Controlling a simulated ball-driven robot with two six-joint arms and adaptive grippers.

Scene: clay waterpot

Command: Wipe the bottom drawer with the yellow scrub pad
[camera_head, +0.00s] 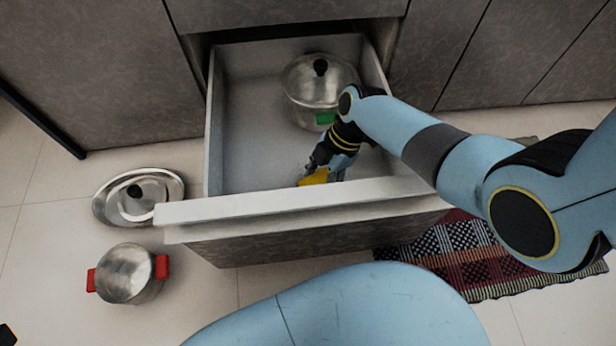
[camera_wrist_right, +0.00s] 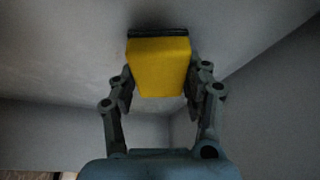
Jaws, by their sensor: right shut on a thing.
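The bottom drawer (camera_head: 245,135) is pulled open, with pale inner walls and floor. My right gripper (camera_head: 320,174) reaches down inside it, near the front panel. It is shut on the yellow scrub pad (camera_head: 313,178). In the right wrist view the pad (camera_wrist_right: 158,66) sits between the two fingers (camera_wrist_right: 160,85), with its dark scrubbing side turned toward the pale drawer surface. The pad is at or very close to that surface; I cannot tell if it touches. My left gripper does not show.
A lidded steel pot (camera_head: 312,85) with a green handle stands in the drawer's back right. On the floor at left lie a steel lid (camera_head: 150,194) and a pot with red handles (camera_head: 128,274). A patterned rug (camera_head: 455,245) lies right of the drawer. The drawer's left half is clear.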

